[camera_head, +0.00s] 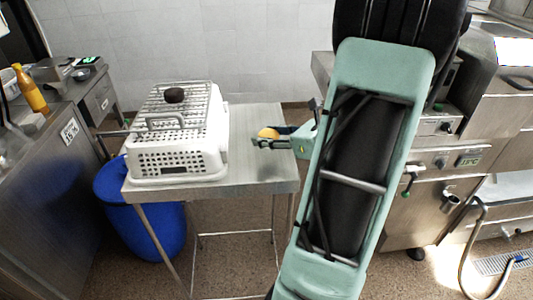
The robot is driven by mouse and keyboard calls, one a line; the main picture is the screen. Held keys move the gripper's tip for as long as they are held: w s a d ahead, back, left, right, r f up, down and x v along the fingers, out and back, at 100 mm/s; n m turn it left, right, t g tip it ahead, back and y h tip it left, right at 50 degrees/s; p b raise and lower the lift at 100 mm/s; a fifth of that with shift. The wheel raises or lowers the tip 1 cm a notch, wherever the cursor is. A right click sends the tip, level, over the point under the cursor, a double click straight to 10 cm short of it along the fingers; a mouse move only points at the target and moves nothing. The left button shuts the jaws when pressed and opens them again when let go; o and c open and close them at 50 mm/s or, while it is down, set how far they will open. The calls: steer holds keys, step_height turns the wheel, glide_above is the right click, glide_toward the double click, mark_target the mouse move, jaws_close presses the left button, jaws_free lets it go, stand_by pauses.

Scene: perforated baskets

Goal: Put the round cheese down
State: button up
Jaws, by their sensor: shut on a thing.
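The round cheese (268,133) is a small orange-yellow rounded thing between the fingers of my gripper (266,138). My gripper is shut on it, at the right end of the metal table (258,170). The cheese appears to be above the tabletop; its exact height is hard to tell. Its lower part is hidden by the near finger. A white perforated basket (180,160) stands on the left part of the table, to the left of my gripper and apart from it.
Bare tabletop lies between basket and gripper. A blue bin (150,225) stands below left. Steel kitchen equipment (440,165) stands at right.

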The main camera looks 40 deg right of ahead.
mark_target(268, 153)
steer(key=shift+w+d+f+b, duration=0.2)
steer(key=shift+w+d+f, duration=0.1)
steer(key=shift+f, duration=0.2)
steer(key=shift+w+d+f+b, duration=0.15)
steer(key=shift+w+f, duration=0.15)
steer(key=shift+f, duration=0.15)
steer(key=f, duration=0.1)
steer(key=f+b, duration=0.2)
steer(key=shift+w+d, duration=0.2)
steer(key=shift+w, duration=0.05)
steer(key=shift+f+b, duration=0.25)
steer(key=shift+b, duration=0.1)
steer(key=shift+f, duration=0.25)
steer(key=o, duration=1.2)
steer(key=shift+r, duration=0.15)
